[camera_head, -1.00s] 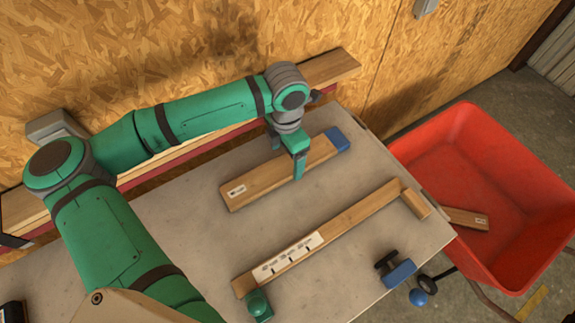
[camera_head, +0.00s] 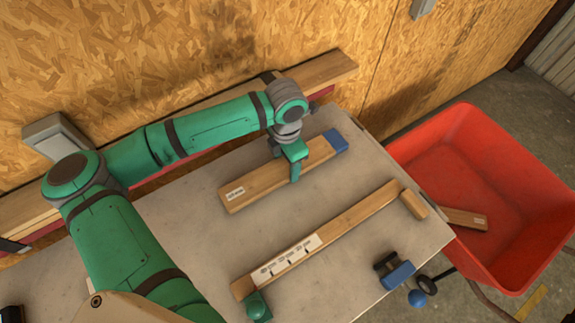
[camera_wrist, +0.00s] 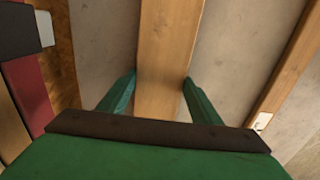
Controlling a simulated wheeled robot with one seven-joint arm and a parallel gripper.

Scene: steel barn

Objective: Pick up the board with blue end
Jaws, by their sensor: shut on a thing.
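The board with the blue end (camera_head: 252,188) lies on the grey table, its blue end (camera_head: 336,141) toward the upper right and a small white label near its other end. My gripper (camera_head: 294,172) is over the board's middle, with its fingers down at the board's sides. In the wrist view my gripper (camera_wrist: 158,90) has one green finger on each side of the wooden board (camera_wrist: 168,50), shut on it. The blue end is not in the wrist view. I cannot tell whether the board is clear of the table.
A long wooden strip with a white marked scale (camera_head: 290,257) lies on the table (camera_head: 200,243), a short block (camera_head: 413,205) at its far end. A blue clamp (camera_head: 397,274) is at the front edge. A red wheelbarrow (camera_head: 415,163) holding a board stands right. Boards line the wall.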

